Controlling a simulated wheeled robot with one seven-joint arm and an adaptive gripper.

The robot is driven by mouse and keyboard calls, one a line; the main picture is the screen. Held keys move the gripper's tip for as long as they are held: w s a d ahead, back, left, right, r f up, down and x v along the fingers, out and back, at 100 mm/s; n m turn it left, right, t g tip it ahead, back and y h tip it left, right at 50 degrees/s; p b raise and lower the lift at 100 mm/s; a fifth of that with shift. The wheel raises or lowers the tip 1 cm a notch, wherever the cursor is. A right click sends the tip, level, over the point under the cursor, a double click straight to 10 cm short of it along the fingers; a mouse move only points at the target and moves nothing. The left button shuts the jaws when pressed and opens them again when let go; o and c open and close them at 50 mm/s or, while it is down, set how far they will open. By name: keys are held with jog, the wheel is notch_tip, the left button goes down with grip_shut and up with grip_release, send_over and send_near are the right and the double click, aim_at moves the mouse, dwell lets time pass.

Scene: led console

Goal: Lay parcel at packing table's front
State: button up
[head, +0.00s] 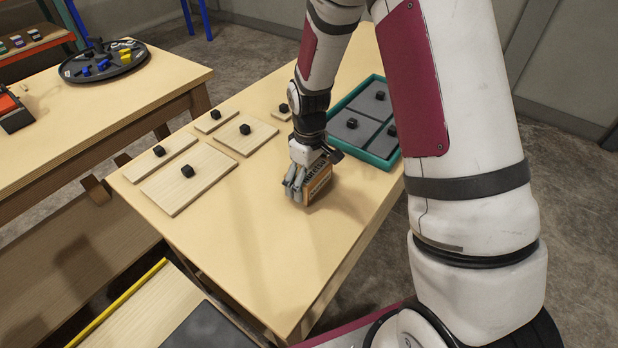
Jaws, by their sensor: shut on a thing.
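The parcel (319,182) is a small brown box with dark printed lettering on its side. My gripper (297,190) is shut on it, with grey fingers along its left side. The parcel is at the surface of the light wooden table (270,240), right of the table's middle. I cannot tell whether its underside touches the wood. Part of the parcel is hidden by the fingers. The near part of the table in front of the parcel is bare.
Several wooden panels with black knobs (190,178) lie on the table's left and back. A teal tray (386,163) with dark knobbed panels stands right of my gripper. Another table (90,110) on the left bears a round black tray (105,66). My arm covers the right side.

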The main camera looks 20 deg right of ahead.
jog(key=shift+f, duration=0.2)
jog(key=o, duration=1.2)
jog(key=shift+r, duration=0.15)
